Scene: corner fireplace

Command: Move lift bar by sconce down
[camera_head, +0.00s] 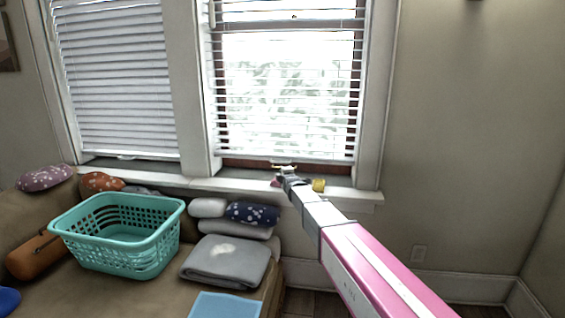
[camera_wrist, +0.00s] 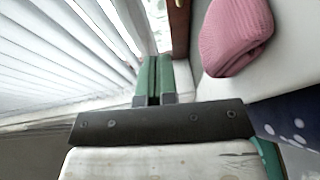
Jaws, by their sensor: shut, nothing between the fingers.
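The right-hand window's white slatted blind (camera_head: 285,100) hangs lowered, with its bottom bar (camera_head: 320,158) a little above the sill; I take this bar as the lift bar. My gripper (camera_head: 284,172) is at the bar's lower middle, just above the sill; I cannot tell whether it touches. In the wrist view my green fingers (camera_wrist: 154,82) are together and empty, beside the blind slats (camera_wrist: 65,50). A small dark fixture (camera_head: 473,1), perhaps the sconce, is cut off at the top edge, right of this window.
The white sill (camera_head: 350,191) carries a small yellow item (camera_head: 319,185). A folded pink cloth (camera_wrist: 236,36) lies close to my fingers. A turquoise basket (camera_head: 120,235) and folded grey cloths (camera_head: 228,262) rest on the sofa below. A second lowered blind (camera_head: 118,75) hangs at left.

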